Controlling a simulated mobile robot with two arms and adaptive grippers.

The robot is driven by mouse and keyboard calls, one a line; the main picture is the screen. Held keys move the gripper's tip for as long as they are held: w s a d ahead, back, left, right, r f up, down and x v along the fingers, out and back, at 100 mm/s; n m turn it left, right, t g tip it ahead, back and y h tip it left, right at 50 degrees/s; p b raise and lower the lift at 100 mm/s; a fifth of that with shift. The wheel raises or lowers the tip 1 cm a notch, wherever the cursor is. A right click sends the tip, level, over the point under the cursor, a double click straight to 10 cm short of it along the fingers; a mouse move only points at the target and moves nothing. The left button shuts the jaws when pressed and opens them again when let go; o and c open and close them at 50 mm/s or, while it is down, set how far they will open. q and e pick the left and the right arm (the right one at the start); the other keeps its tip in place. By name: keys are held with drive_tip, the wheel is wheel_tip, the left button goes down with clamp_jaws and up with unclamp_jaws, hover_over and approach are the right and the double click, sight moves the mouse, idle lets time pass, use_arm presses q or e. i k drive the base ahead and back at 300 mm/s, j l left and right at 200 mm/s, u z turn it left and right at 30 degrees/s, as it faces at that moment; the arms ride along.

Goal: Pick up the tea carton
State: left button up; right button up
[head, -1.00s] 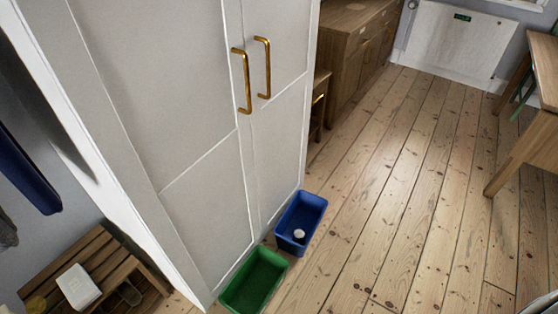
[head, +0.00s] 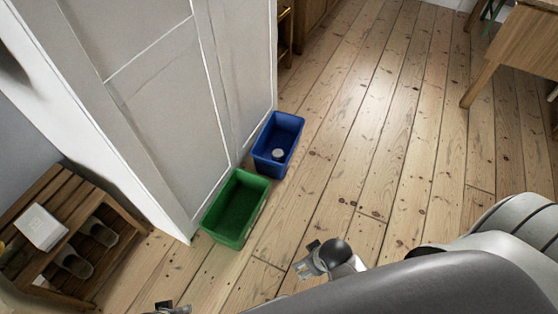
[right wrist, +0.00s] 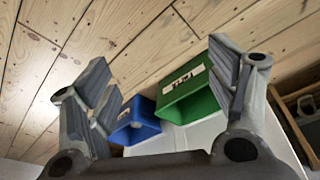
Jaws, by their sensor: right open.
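A white box, which I take to be the tea carton (head: 41,227), lies on top of the slatted wooden rack (head: 33,187) at the left of the head view. Its markings are too small to read. My right gripper (head: 236,284) is at the bottom of the head view, to the right of the carton and well apart from it. Its fingers are spread and empty in the right wrist view (right wrist: 160,85). The carton cannot be made out in the right wrist view. I cannot make out my left gripper.
A green bin (head: 235,207) and a blue bin (head: 277,144) stand against the white wardrobe (head: 170,100); the blue one holds a small pale item. Dark shoes (head: 72,262) sit in the rack. A wooden table (head: 520,45) stands far right. The middle floorboards are clear.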

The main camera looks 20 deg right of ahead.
sight(42, 228)
drive_tip(key=u, duration=1.3)
